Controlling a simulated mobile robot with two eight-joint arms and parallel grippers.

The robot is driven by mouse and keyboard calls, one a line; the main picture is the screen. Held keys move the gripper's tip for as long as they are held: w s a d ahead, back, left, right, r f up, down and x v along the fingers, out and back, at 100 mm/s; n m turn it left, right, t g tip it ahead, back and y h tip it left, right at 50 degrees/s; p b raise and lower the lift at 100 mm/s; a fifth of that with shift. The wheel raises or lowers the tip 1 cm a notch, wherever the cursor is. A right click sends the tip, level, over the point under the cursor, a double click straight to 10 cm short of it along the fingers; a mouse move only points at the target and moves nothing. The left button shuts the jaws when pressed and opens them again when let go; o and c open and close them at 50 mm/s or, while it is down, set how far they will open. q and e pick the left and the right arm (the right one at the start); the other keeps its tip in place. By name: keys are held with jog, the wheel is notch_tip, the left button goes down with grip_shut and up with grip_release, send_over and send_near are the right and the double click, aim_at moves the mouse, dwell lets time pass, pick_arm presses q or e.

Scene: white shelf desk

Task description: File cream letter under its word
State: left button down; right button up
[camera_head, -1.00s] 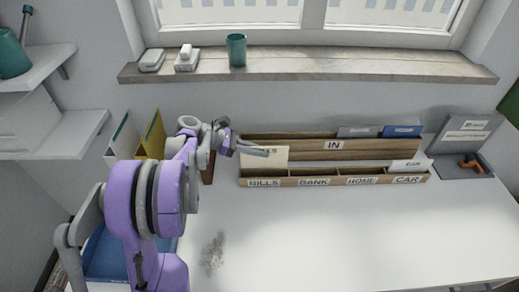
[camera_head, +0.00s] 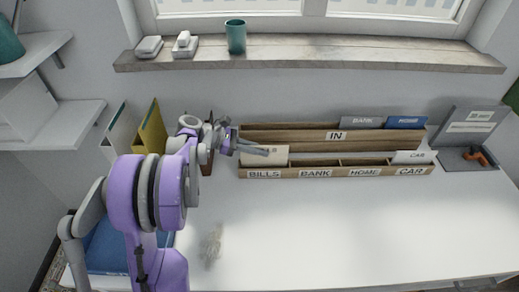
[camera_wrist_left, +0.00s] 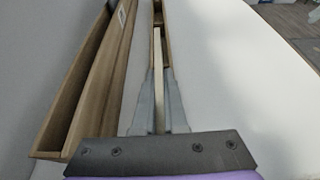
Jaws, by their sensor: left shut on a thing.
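The cream letter (camera_head: 265,160) stands upright in the BILLS compartment at the left end of the wooden sorter's front row (camera_head: 338,173). Its lower part is hidden behind the front wall, and gripper fingers cover part of its printed word. My left gripper (camera_head: 266,151) reaches in from the left and is shut on the letter's upper part. In the left wrist view the letter shows edge-on as a pale strip (camera_wrist_left: 158,85) between the two grey fingers. My right gripper is not in view.
The front row is labelled BILLS, BANK, HOME and CAR. A white CAR letter (camera_head: 411,157) stands in the CAR compartment. A grey BANK letter (camera_head: 362,122) and blue HOME letter (camera_head: 405,122) stand in the IN row behind. Yellow folder (camera_head: 152,132) stands left. Front desk is mostly clear.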

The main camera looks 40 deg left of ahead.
pick_arm(q)
jog(key=c, duration=0.9)
grip_release()
notch_tip(320, 180, up, 10)
jog(key=shift+r+p, duration=0.1)
jog(key=shift+p, duration=0.55)
jog(key=s+d+f+m+g+y+p, duration=0.2)
jog(key=s+d+m, duration=0.15)
jog(key=d, duration=0.35)
jog(key=s+d+f+m+g+y+p, duration=0.1)
jog(key=s+d+m+g, duration=0.1)
jog(key=d+m, duration=0.4)
jog(key=s+d+f+m+y+p, duration=0.2)
jog(key=s+d+m+y, duration=0.1)
jog(key=s+m, duration=0.3)
jog(key=s+d+f+m+y+p, duration=0.2)
jog(key=s+d+m+y, duration=0.2)
jog(key=m, duration=0.6)
jog(key=s, duration=0.2)
jog(key=shift+s+t+p, duration=0.4)
